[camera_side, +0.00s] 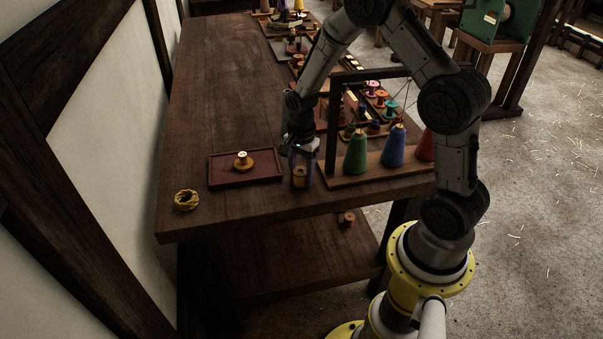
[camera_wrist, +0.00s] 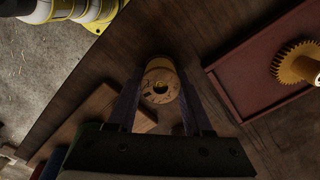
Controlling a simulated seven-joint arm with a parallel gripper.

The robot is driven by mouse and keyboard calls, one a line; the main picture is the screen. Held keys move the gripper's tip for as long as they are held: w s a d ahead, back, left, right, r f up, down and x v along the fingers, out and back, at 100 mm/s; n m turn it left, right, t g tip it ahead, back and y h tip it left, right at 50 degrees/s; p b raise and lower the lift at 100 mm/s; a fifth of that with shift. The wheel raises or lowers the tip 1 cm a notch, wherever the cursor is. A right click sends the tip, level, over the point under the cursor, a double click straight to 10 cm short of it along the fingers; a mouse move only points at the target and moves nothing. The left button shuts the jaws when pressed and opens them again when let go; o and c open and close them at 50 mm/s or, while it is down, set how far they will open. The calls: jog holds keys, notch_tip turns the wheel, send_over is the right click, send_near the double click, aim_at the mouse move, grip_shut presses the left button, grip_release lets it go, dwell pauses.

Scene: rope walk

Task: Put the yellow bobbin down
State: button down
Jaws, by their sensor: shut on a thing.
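My gripper (camera_side: 301,172) points down near the front edge of the table and is shut on the yellow bobbin (camera_side: 299,180). In the wrist view the bobbin (camera_wrist: 160,84) sits between the two fingers of my gripper (camera_wrist: 160,76), its round end with a centre hole facing the camera. The fingers partly cover the bobbin in the side view. I cannot tell whether its base touches the table (camera_side: 215,110).
A rack with a green cone (camera_side: 356,153), blue cone (camera_side: 394,147) and red cone stands close on the right.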

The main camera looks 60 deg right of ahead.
jog(key=shift+f, duration=0.2)
jog(key=shift+c, duration=1.6)
grip_release()
jog(key=shift+r, duration=0.1)
notch_tip(320, 180, up, 14)
jog(key=s+a+r+n+t, duration=0.4)
jog(key=s+a+r+n, duration=0.5)
jog(key=s+r+n, duration=0.2)
jog(key=s+n, duration=0.2)
jog(key=s, duration=0.1)
jog(key=shift+s+a+r, duration=0.15)
jog(key=shift+s+r, duration=0.15)
jog(key=shift+r, duration=0.1)
jog(key=s+n, duration=0.2)
jog(key=s+a+n+t, duration=0.1)
jog(key=s+n, duration=0.1)
jog(key=s, duration=0.1)
jog(key=shift+a+n, duration=0.2)
jog(key=shift+n, duration=0.2)
jog(key=shift+s+f+n+t, duration=0.1)
jog(key=shift+s+n+t, duration=0.1)
jog(key=shift+n+t, duration=0.1)
jog(key=shift+c, duration=1.1)
